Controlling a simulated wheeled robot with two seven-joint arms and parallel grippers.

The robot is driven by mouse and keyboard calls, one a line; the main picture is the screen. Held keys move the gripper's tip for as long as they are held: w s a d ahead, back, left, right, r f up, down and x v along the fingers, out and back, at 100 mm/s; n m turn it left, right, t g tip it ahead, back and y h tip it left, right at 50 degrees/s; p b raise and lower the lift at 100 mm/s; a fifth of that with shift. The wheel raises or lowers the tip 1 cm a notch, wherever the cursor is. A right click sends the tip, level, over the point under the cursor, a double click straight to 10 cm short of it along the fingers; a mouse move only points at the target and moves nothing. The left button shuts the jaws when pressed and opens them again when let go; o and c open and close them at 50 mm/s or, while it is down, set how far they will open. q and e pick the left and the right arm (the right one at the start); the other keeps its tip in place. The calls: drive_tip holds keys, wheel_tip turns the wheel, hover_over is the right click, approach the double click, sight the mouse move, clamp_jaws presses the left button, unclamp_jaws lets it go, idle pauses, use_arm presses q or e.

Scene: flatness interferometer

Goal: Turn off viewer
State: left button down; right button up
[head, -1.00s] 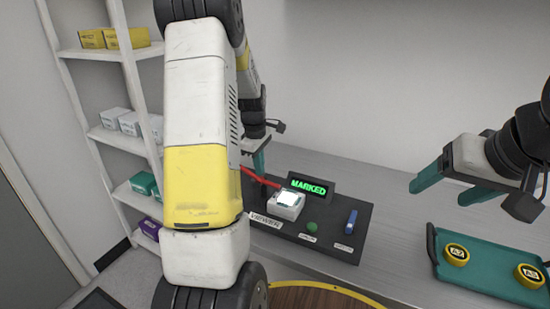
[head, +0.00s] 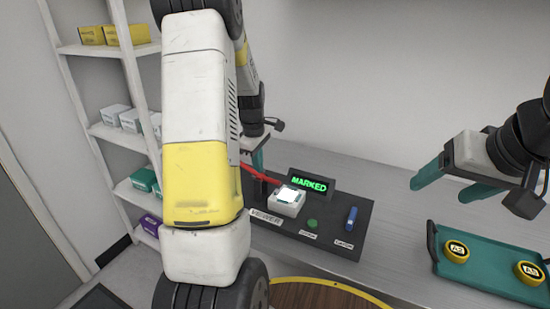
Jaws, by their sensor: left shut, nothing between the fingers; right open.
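The viewer is a small white box (head: 287,206) with a brightly lit top, behind the VIEWER label (head: 266,217) on a dark panel (head: 335,253). A red lever-like bar (head: 259,174) reaches from the left toward the box; its left end is hidden behind my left arm. My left gripper (head: 259,160) is at the bar, left of the viewer, with teal fingers pointing down, shut and empty. Whether it touches the bar cannot be told. My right gripper (head: 446,183) is open and empty above the bench at the right.
A display (head: 310,184) reads MARKED in green. A green button (head: 312,224) and a blue control (head: 351,218) sit on the panel. A teal tray (head: 480,265) with yellow-rimmed discs (head: 457,252) lies at the right. Shelves (head: 113,133) with boxes stand left. The bench behind is clear.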

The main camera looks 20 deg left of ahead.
use_arm(q)
drive_tip(key=shift+a, duration=0.1)
drive_tip(key=shift+w, duration=0.2)
wheel_tip(320, 180, up, 14)
drive_tip(key=s, duration=0.2)
drive_tip(key=shift+s, duration=0.2)
drive_tip(key=shift+f, duration=0.1)
idle(0.4)
